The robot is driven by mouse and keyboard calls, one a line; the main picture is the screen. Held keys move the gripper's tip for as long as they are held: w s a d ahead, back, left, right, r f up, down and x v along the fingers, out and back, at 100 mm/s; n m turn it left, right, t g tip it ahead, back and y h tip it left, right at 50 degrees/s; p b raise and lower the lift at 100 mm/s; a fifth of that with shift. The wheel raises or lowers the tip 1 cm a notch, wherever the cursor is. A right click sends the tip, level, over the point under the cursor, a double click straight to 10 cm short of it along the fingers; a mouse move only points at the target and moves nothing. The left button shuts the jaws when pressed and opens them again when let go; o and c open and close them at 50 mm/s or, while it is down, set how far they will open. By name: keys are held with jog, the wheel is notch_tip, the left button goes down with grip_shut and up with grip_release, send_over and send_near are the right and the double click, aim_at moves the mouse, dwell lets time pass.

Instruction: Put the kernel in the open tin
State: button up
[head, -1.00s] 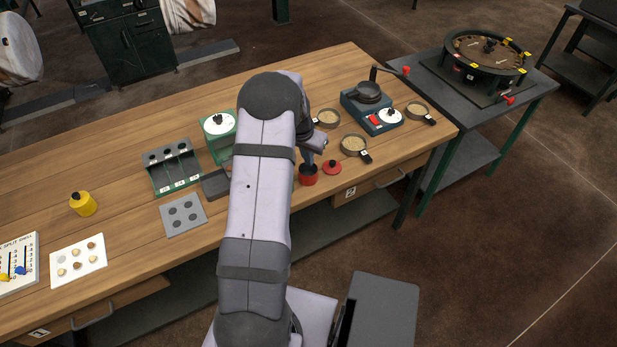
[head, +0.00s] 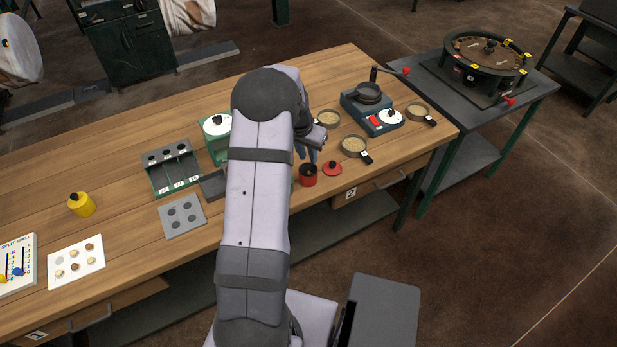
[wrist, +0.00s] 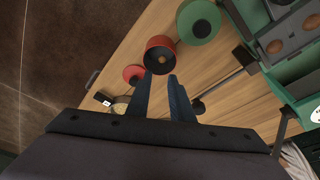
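The open red tin (head: 308,176) stands upright near the front edge of the bench. The wrist view looks down into the tin (wrist: 152,44), and a small tan-brown spot that looks like the kernel (wrist: 161,60) shows inside its dark mouth. Its red lid (head: 333,168) lies on the wood beside it. My gripper (wrist: 159,79) is open, with its two blue fingers apart and nothing seen between them. In the head view my gripper (head: 307,157) is just above and behind the tin, partly hidden by my arm.
Grain pans (head: 354,146) and a blue burner device (head: 371,112) stand to the right. A green tin (wrist: 198,20) is close to the red one in the wrist view. A grey plate with holes (head: 183,216), a slotted rack (head: 171,165) and a yellow tin (head: 82,204) are left.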

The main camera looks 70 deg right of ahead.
jog(key=b+v, duration=0.1)
jog(key=v, duration=0.4)
dwell(0.6)
jog(key=a+f+n+y, duration=0.2)
jog(key=a+f+n, duration=0.1)
jog(key=a, duration=0.6)
jog(key=a+f+n+y, duration=0.2)
jog(key=a+f, duration=0.2)
jog(key=a, duration=0.6)
jog(key=w+a+r+n, duration=0.2)
jog(key=w+a+n, duration=0.2)
jog(key=a, duration=0.7)
jog(key=w+a+r+n, duration=0.3)
jog(key=w+a+n, duration=0.2)
jog(key=a, duration=0.6)
jog(key=w+a+r+n+h, duration=0.1)
jog(key=w+a+r+n, duration=0.2)
jog(key=a+n, duration=0.3)
jog(key=w+a, duration=0.1)
jog(key=a, duration=0.3)
jog(key=shift+w+a+t, duration=0.3)
jog(key=shift+a, duration=0.1)
